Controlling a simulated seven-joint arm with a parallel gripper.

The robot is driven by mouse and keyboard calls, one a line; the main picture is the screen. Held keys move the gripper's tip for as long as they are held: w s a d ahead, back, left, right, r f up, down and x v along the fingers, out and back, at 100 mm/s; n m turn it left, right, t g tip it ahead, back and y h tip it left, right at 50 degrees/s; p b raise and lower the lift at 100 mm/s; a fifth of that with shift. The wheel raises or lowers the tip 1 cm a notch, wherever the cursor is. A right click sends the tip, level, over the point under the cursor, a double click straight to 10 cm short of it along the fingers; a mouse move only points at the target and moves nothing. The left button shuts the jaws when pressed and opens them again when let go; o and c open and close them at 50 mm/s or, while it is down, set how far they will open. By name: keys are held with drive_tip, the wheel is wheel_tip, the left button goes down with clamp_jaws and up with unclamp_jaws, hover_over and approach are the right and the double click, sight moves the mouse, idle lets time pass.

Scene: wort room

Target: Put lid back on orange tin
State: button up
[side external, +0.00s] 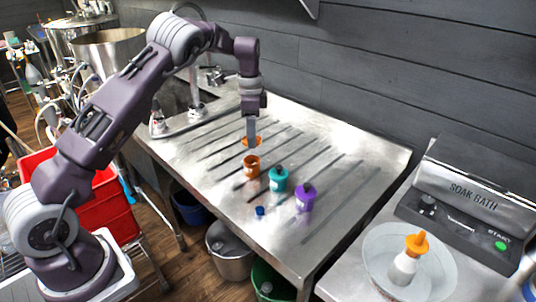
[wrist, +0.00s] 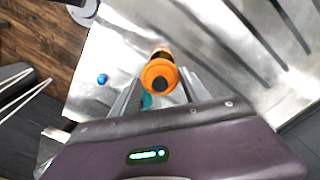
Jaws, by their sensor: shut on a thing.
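The orange tin (side external: 252,168) stands upright on the grooved steel drainboard, its top uncovered. Part of the orange tin (wrist: 162,51) shows past the lid's edge, and the lid hides the rest. The gap between lid and tin cannot be judged exactly.
A teal tin (side external: 277,182) and a purple tin (side external: 304,201), both with dark-knobbed lids, stand to the right. A small blue object (side external: 260,211) lies near the front edge. A soak bath (side external: 470,190) and a bowl (side external: 376,262) holding a bottle are at far right.

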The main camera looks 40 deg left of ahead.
drive_tip(key=shift+a+f, duration=0.1)
drive_tip(key=shift+a, duration=0.2)
drive_tip(key=shift+f, duration=3.1)
drive_tip(key=shift+f, duration=0.15)
drive_tip(key=o, duration=1.9)
drive_tip(key=shift+r, duration=3.55)
clamp_jaws()
drive_tip(key=shift+f, duration=0.3)
drive_tip(key=shift+f, duration=2.15)
